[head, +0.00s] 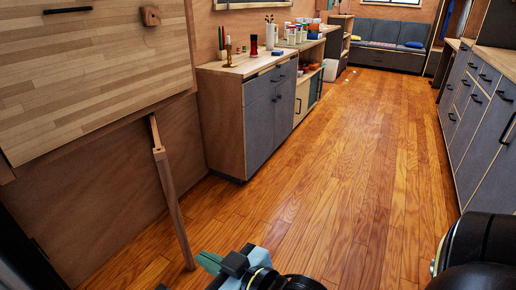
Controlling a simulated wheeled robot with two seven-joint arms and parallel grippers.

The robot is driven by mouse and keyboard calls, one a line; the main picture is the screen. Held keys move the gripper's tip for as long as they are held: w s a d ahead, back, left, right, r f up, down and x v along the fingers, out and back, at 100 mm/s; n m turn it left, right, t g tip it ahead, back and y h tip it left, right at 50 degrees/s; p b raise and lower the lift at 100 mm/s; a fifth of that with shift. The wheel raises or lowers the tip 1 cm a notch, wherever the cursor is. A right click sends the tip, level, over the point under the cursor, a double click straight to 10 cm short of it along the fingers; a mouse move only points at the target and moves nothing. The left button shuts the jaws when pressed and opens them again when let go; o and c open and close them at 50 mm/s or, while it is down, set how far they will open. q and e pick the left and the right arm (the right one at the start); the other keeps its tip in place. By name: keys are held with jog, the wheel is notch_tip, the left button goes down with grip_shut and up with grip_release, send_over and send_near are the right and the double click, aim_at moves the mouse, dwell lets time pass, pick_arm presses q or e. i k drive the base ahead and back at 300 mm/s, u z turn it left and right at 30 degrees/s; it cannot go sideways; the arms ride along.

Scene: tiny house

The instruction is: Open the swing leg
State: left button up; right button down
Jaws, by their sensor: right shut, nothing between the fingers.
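The swing leg (172,205) is a slim wooden leg at the left of the head view. It runs down from under the light striped wooden panel (95,75) toward the floor and looks slanted in the picture. Its lower end shows near the bottom edge of the view. My right gripper (208,261), with green fingers, is at the bottom, just right of the leg's lower end. Its fingers are shut with nothing between them. I see a gap between them and the leg in the picture; the depth between them is hard to tell. My left gripper is not in view.
A grey cabinet (262,120) with small items on top stands along the left wall beyond the panel. Grey drawers (480,110) line the right side. A grey bench (388,45) is at the far end. The wooden floor (340,160) between them is clear.

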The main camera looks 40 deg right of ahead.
aim_at(160, 154)
jog(key=u, duration=0.15)
jog(key=i, duration=0.85)
jog(key=z, duration=0.2)
